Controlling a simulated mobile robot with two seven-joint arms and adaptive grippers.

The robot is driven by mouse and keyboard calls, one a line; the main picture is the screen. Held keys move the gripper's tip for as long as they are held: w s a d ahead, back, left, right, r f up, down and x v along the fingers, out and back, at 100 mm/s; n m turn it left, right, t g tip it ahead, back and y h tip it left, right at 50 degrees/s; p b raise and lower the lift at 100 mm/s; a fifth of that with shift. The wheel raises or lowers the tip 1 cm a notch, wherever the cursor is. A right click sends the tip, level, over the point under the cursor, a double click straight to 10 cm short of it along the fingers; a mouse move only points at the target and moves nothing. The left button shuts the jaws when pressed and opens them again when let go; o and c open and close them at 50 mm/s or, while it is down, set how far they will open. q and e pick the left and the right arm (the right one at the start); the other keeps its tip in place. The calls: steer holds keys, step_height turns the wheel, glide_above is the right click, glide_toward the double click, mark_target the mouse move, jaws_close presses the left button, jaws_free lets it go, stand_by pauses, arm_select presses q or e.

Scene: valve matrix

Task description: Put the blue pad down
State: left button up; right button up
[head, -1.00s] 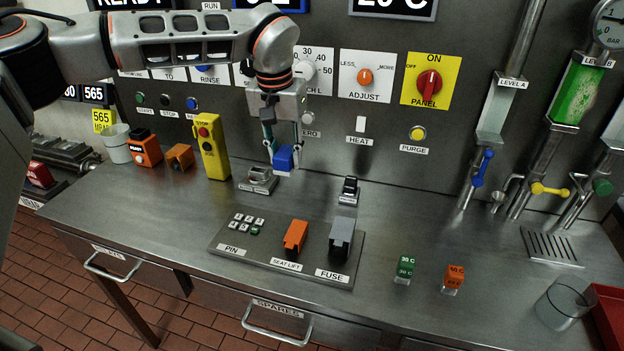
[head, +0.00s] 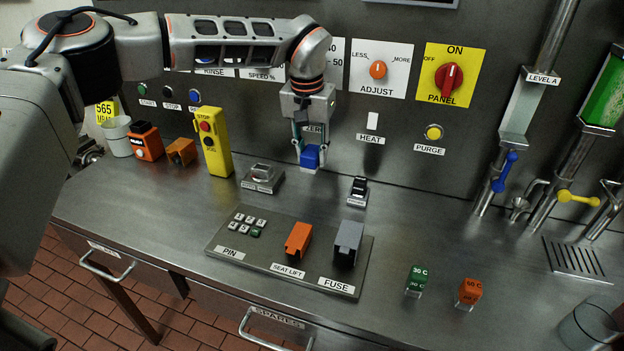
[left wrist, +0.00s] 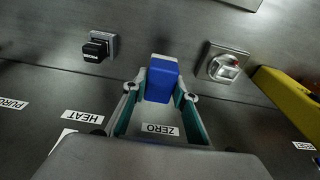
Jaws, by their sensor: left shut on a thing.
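The blue pad (head: 310,155) is a small blue block with a pale underside. My left gripper (head: 310,148) is shut on it and holds it near the back panel, over the rear of the steel bench. In the left wrist view the pad (left wrist: 161,84) sits between the two teal fingertips (left wrist: 160,92). The head view does not clearly show whether the pad touches the bench. My right gripper is not in view.
A grey rotary switch (head: 262,178) stands left of the pad, and a black rocker switch (head: 358,190) stands to the right. A yellow stop box (head: 214,142) is farther left. The keypad plate (head: 222,256) lies in front. Bare bench (head: 310,200) lies between.

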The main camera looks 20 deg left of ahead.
mark_target(310, 153)
arm_select(q)
steer(key=shift+f, duration=3.7)
steer(key=shift+f, duration=0.1)
steer(key=o, duration=1)
steer(key=r, duration=0.4)
steer(key=s+r, duration=0.1)
steer(key=r, duration=0.7)
steer(key=shift+s+p, duration=0.35)
